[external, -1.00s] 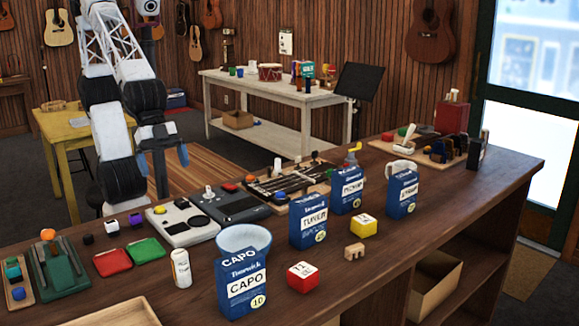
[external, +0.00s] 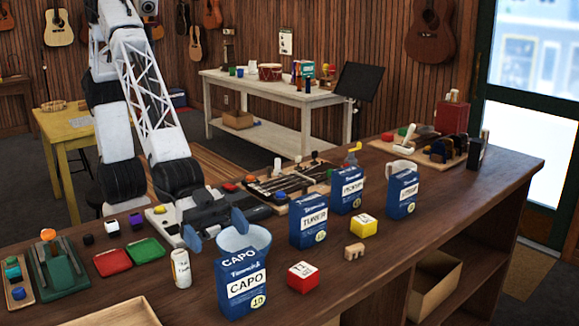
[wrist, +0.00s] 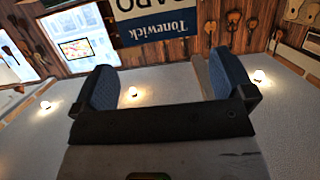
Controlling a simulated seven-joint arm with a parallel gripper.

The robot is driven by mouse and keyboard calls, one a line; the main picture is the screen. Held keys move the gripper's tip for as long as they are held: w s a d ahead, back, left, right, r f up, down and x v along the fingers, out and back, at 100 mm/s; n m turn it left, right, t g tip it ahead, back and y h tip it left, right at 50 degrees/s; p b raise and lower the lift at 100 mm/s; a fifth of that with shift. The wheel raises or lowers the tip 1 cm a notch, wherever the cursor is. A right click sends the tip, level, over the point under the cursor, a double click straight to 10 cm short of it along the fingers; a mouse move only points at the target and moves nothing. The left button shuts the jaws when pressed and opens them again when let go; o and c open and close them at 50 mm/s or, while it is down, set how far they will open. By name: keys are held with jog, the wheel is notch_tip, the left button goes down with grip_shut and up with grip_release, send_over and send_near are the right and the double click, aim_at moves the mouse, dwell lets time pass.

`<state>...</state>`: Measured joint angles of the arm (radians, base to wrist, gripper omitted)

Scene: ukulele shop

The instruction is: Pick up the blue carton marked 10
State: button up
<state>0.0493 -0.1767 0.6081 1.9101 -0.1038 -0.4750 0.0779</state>
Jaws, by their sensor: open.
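The blue carton marked 10 (external: 241,290) stands upright near the front edge of the counter, with "CAPO" on its white label and the 10 in a yellow circle. In the wrist view the carton (wrist: 155,28) appears upside down at the top, beyond my fingers and roughly between them, with its lower label cut off. My gripper (external: 216,231) is open and empty, low over the counter behind and left of the carton. Its two blue-padded fingers (wrist: 164,82) are apart and not visibly touching the carton.
A white can (external: 181,269) stands to the left. A red block (external: 303,277) lies to the right. Similar blue cartons, TUNER (external: 309,222), one behind it (external: 347,192) and another (external: 403,197), stand further right.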

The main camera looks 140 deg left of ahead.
aim_at(235, 255)
dwell(0.3)
jog(key=shift+x, duration=1.25)
jog(key=shift+w+f, duration=0.1)
jog(key=shift+x, duration=2.5)
jog(key=shift+c, duration=0.2)
jog(key=c, duration=0.9)
jog(key=shift+r, duration=5)
